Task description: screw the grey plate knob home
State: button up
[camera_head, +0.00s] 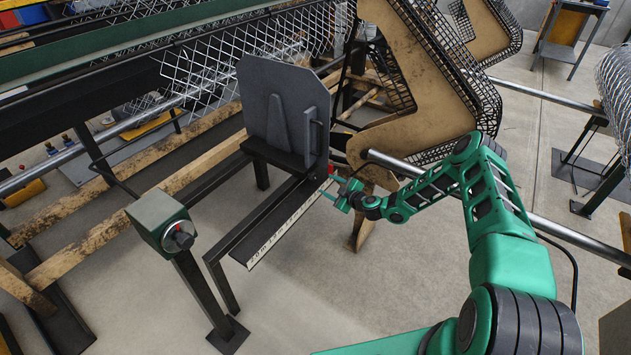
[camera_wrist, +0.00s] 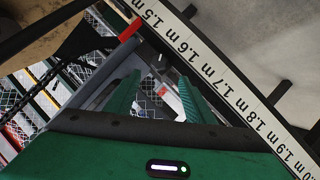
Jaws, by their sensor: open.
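The grey plate (camera_head: 262,112) stands upright on a dark carriage above a metre scale, with a vertical bar handle on its face. I cannot make out its knob for sure in the head view. My gripper (camera_head: 335,190) is at the plate's lower right, close to the scale. In the wrist view my gripper (camera_wrist: 158,88) has its two green fingers apart.
The metre scale (camera_head: 285,223) runs along the rail below the plate, with a red pointer (camera_wrist: 130,31) at its edge. A green box with a dial (camera_head: 160,222) stands at left. A tan guard (camera_head: 425,80) and a steel bar (camera_head: 398,164) are near my arm.

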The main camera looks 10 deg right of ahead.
aim_at(315, 178)
jog(key=x, duration=1.1)
jog(key=shift+d+f, duration=0.15)
jog(key=shift+d, duration=0.05)
jog(key=c, duration=1.1)
